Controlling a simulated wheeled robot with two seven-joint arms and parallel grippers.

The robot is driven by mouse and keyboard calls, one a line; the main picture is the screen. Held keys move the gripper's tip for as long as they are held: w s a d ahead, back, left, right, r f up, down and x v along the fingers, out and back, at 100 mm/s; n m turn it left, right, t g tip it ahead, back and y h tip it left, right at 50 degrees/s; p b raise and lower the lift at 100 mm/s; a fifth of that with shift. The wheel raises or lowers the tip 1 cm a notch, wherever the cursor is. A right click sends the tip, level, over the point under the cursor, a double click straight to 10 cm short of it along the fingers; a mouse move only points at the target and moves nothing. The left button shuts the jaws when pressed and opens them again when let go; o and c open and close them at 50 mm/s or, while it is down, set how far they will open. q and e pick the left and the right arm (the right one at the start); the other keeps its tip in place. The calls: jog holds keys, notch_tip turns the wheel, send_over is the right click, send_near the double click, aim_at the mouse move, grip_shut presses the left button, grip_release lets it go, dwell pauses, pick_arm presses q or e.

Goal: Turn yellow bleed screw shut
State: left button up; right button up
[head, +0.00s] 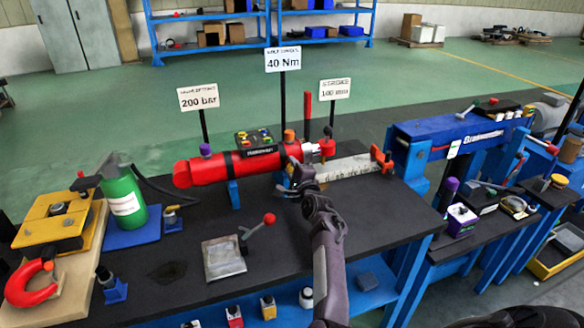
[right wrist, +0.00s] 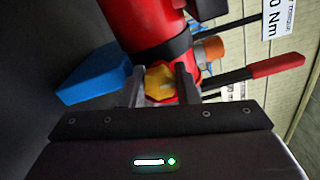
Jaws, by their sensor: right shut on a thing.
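The yellow bleed screw (right wrist: 159,83) shows in the right wrist view, against the red cylinder (right wrist: 155,22). My right gripper (right wrist: 162,88) has its two fingers on either side of the screw and is shut on it. In the head view the red cylinder (head: 235,165) lies across the bench, and my right gripper (head: 300,178) is at its near side, towards its right end. The screw is hidden there behind the gripper. My left gripper is not in view.
A scale (head: 345,167) and a red upright lever (head: 307,115) stand right of the cylinder. A green bottle (head: 124,200) stands left. The bench between plate and cylinder is mostly clear.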

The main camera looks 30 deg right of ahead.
dwell(0.4)
jog(key=o, duration=1)
jog(key=shift+f, duration=0.1)
